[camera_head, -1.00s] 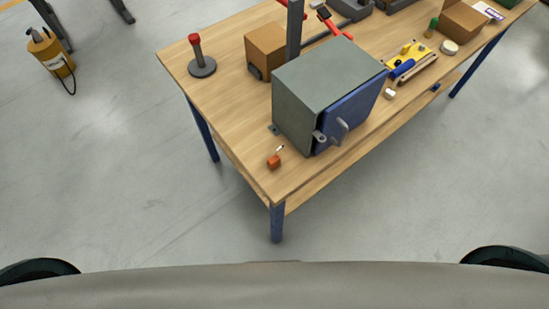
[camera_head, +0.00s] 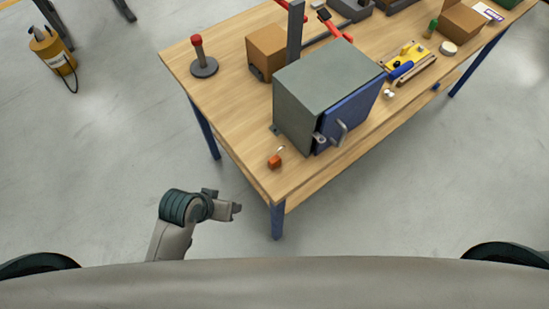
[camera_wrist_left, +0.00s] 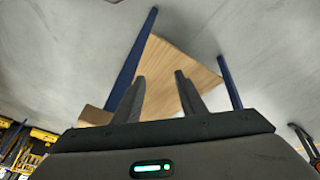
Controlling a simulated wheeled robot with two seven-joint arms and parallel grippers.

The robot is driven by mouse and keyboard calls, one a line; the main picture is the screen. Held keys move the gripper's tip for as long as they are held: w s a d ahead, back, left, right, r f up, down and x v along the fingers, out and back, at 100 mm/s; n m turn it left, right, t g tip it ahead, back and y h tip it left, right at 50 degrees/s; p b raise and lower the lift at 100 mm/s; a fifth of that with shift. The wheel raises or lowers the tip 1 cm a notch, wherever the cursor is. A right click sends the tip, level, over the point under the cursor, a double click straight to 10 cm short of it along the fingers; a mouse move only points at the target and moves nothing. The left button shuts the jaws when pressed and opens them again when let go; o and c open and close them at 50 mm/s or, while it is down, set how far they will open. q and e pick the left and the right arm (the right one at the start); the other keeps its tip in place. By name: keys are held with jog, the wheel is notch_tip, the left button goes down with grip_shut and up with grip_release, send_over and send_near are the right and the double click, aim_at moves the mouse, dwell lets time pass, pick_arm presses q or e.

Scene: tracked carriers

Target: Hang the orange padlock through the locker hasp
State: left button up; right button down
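The small orange padlock (camera_head: 274,162) lies on the wooden workbench near its front left corner, its pale shackle toward the locker. The grey locker (camera_head: 318,75) stands beside it, with a blue door (camera_head: 352,108). The hasp (camera_head: 319,138) is at the door's near edge, next to a grey handle (camera_head: 340,131). My left gripper (camera_head: 236,209) is in front of the bench's left side, apart from the padlock. In the left wrist view its two fingers (camera_wrist_left: 160,78) stand apart with nothing between them. The padlock cannot be made out there. My right gripper is out of view.
The workbench (camera_head: 232,110) has blue legs. A red-topped post (camera_head: 199,60), a cardboard box (camera_head: 266,50) and a yellow tray (camera_head: 405,57) with tools stand behind or beside the locker. The bench top left of the padlock is clear.

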pick_arm(q)
jog(key=w+d+r+m+h, duration=0.1)
jog(key=w+d+r, duration=0.1)
jog(key=d+r, duration=0.2)
jog(key=w+d+r+m+h, duration=0.1)
jog(key=w+d+r, duration=0.1)
jog(key=d+r, duration=0.2)
jog(key=w+d+r+m+g+h, duration=0.1)
jog(key=w+d+r, duration=0.1)
jog(key=d+r, duration=0.2)
jog(key=shift+d+r, duration=0.4)
jog(key=shift+d, duration=0.05)
jog(key=w+d+r+m+g+y, duration=0.2)
jog(key=d+r+m, duration=0.2)
jog(key=r, duration=0.5)
jog(key=a+r+y, duration=0.2)
jog(key=w+a+r+m+y, duration=0.1)
jog(key=a, duration=0.1)
jog(key=shift+w+a+r+g+y, duration=0.2)
jog(key=shift+r+g+y, duration=0.1)
jog(key=shift+r+y, duration=0.1)
jog(key=shift+f, duration=0.2)
jog(key=p, duration=0.3)
send_over(270, 162)
notch_tip(270, 162, down, 11)
jog(key=shift+r, duration=0.1)
jog(key=shift+f, duration=0.6)
